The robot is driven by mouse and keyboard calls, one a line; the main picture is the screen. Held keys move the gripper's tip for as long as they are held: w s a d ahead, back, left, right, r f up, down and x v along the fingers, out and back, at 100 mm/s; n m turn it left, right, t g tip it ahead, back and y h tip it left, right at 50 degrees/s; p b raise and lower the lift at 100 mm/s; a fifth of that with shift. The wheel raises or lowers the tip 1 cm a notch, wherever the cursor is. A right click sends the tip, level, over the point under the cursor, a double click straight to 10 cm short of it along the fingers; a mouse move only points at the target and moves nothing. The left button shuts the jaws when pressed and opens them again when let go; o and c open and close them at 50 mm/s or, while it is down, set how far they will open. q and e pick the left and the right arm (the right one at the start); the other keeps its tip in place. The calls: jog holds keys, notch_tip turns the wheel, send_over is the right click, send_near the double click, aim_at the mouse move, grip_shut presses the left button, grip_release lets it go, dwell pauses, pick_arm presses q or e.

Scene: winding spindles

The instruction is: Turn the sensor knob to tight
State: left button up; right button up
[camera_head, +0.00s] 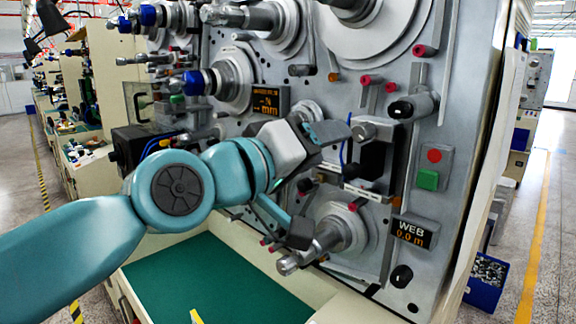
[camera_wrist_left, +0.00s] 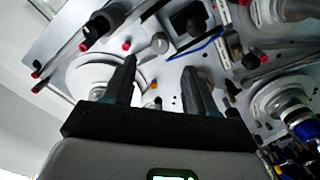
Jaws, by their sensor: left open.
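My left gripper (camera_head: 322,182) is open in front of the winding machine's grey panel, its two dark fingers spread apart with nothing seen between them. Right of its upper finger is a sensor unit (camera_head: 384,133), a grey bracket around a dark opening with a rounded grey knob-like part (camera_head: 366,131) at its top. In the left wrist view the open fingers (camera_wrist_left: 160,70) point toward the panel. A small grey round part (camera_wrist_left: 160,43), likely that knob, lies beyond and between the tips, apart from them. Its setting cannot be read. My right gripper is not in view.
Red-tipped rollers, a black-handled part (camera_head: 413,107) and spindles stick out of the panel. A red and green button box (camera_head: 433,168) and a WEB display (camera_head: 411,231) are at right. A lower spindle (camera_head: 325,243) projects near the lower finger.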

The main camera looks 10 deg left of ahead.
pick_arm(q)
jog(key=v, duration=0.6)
jog(key=shift+s+b, duration=0.2)
jog(key=shift+b, duration=0.2)
jog(key=shift+s+a, duration=0.1)
jog(key=shift+a, duration=0.05)
